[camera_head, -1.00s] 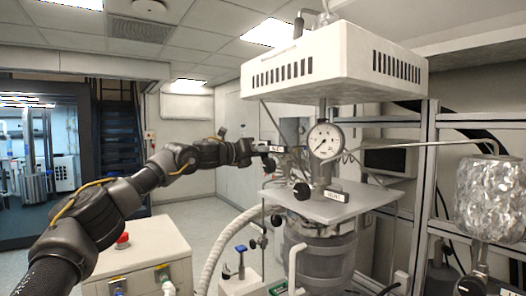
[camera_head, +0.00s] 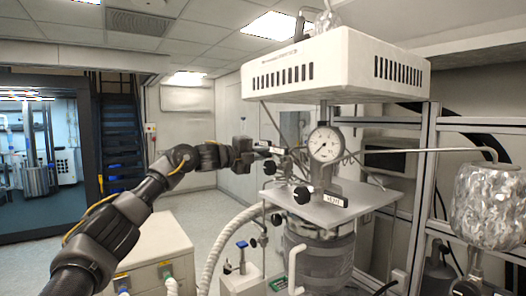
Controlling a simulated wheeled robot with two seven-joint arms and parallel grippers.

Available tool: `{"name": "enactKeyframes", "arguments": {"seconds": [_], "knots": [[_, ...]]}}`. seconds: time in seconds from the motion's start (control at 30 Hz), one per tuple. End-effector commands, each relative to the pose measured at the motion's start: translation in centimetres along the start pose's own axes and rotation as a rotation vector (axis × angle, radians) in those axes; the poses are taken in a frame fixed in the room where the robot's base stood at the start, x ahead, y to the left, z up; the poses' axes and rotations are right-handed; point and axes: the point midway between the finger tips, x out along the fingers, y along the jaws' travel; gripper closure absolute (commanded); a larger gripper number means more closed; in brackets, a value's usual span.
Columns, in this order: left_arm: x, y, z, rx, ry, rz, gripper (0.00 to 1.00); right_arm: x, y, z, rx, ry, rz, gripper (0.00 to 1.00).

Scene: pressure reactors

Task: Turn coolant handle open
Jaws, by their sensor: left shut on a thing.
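The pressure reactor (camera_head: 320,262) stands right of centre, with a metal top plate and a white slotted housing above. Small valve fittings with black knobs (camera_head: 302,195) sit around its head, next to a round gauge (camera_head: 325,144). My left arm reaches in from the left at the height of the gauge. My left gripper (camera_head: 266,149) is shut on a small handle at the left side of these fittings. The handle is mostly hidden by the jaws, and its turn angle is too small to tell. My right gripper is out of view.
A white cabinet (camera_head: 152,250) stands at the lower left under my arm. A pale corrugated hose (camera_head: 219,246) and a blue-topped valve (camera_head: 241,246) are left of the reactor. A foil-wrapped vessel (camera_head: 487,206) and metal frame posts stand at the right.

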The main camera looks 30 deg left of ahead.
Motion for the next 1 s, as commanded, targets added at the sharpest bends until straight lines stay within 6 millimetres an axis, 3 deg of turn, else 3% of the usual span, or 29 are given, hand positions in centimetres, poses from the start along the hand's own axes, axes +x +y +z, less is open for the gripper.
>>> {"name": "enactKeyframes", "arguments": {"seconds": [0.33, 0.9, 0.93, 1.0], "knots": [[-0.13, -0.30, 0.27, -0.147, -0.007, -0.008, 1.00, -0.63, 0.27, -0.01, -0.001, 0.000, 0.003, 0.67], [-0.13, -0.30, 0.24, -0.176, -0.006, -0.009, 1.00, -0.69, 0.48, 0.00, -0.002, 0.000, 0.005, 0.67], [-0.13, -0.30, 0.24, -0.176, -0.006, -0.009, 0.87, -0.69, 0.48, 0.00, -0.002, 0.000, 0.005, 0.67], [-0.12, -0.26, 0.21, -0.176, -0.005, -0.008, 0.78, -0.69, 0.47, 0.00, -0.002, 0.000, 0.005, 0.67]]}}
